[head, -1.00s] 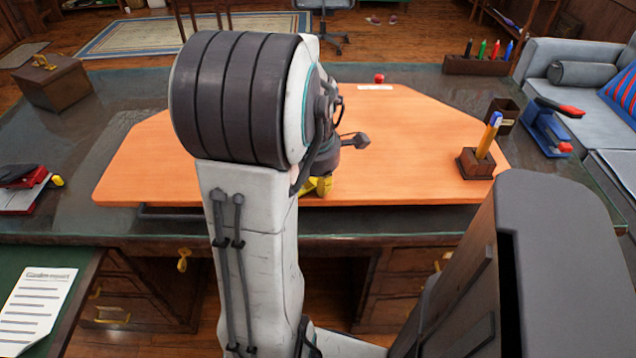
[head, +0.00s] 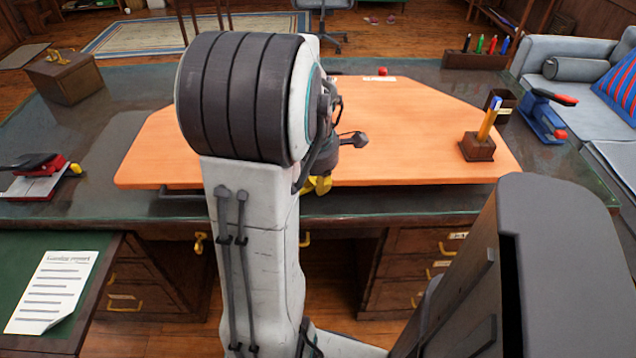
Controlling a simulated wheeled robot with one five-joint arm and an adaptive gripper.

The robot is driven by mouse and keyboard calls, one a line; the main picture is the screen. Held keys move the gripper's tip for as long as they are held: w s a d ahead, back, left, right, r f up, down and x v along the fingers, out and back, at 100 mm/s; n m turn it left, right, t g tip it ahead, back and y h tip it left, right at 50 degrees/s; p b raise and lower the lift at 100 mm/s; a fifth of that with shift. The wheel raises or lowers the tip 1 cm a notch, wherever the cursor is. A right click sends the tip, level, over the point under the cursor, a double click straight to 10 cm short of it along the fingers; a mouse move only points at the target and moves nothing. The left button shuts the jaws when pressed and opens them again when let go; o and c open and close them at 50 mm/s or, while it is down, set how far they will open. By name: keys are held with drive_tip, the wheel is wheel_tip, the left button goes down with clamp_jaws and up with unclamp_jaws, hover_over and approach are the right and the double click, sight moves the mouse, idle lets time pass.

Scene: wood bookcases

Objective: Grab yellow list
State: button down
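No yellow sheet or list can be made out for certain. A small yellow piece (head: 319,185) shows beside my arm at the front edge of the orange desk top; I cannot tell whether it is part of my gripper or a separate thing. My arm stands upright in the middle of the head view and hides most of my gripper, so its fingers and anything in them cannot be made out. A white printed sheet (head: 55,290) with lines of text lies on the green surface at the lower left.
The orange desk top (head: 420,130) is mostly bare. A pen holder (head: 478,148) stands at its right, beside a blue and red stapler (head: 545,118). A red and black device (head: 38,180) is at left, a wooden box (head: 65,78) at back left. Drawers (head: 420,240) are below.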

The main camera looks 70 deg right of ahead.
drive_tip(key=shift+a, duration=0.25)
drive_tip(key=c, duration=1.3)
unclamp_jaws()
drive_tip(key=shift+c, duration=0.2)
drive_tip(key=shift+r, duration=0.1)
wheel_tip(320, 180, up, 12)
drive_tip(key=a, duration=0.2)
drive_tip(key=shift+f, duration=0.25)
drive_tip(key=shift+o, duration=0.2)
drive_tip(key=shift+s, duration=0.1)
